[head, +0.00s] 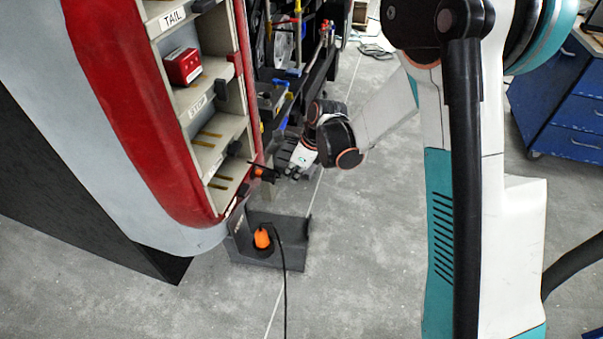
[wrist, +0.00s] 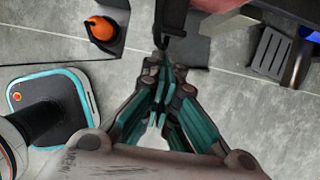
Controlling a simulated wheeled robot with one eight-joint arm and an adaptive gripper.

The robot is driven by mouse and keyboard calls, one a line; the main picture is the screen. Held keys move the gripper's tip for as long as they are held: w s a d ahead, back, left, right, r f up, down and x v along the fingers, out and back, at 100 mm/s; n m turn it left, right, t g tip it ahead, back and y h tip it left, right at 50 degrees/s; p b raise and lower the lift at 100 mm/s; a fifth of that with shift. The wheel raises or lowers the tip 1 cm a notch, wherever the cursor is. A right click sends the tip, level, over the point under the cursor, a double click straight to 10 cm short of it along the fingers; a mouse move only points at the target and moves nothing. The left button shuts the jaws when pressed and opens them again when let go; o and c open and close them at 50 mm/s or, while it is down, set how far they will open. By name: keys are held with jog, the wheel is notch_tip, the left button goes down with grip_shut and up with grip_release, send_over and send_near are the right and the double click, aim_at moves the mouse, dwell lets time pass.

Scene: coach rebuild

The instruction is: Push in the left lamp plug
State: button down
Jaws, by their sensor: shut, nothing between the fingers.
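A small black part with an orange end (head: 260,172), perhaps a lamp plug, sits at the right edge of the coach's tail panel. My gripper (head: 282,172) is just to its right, fingers toward the panel. In the wrist view my gripper (wrist: 162,58) is shut and empty. A dark part (wrist: 170,18) lies just beyond its fingertips; I cannot tell whether they touch. How deep any plug sits is hidden. An orange plug-like piece (head: 262,239) with a black cable stands in a dark grey tray (head: 290,257); it also shows in the wrist view (wrist: 101,29).
The coach's tail panel (head: 205,165) has labelled shelves, "TAIL" and "STOP", with a red box (head: 182,66) in the upper one. A machinery rack (head: 290,60) stands behind my gripper. A blue drawer cabinet (head: 560,110) is at right. Grey floor (head: 365,240) is open between.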

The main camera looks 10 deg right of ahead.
aim_at(274, 174)
jog(key=shift+w+a, duration=0.2)
jog(key=shift+a, duration=0.3)
jog(key=shift+w+a, duration=0.15)
jog(key=shift+a, duration=0.3)
jog(key=shift+w+a, duration=0.3)
jog(key=shift+a, duration=0.45)
jog(key=shift+w+a, duration=0.3)
jog(key=shift+a, duration=0.4)
jog(key=shift+d, duration=0.1)
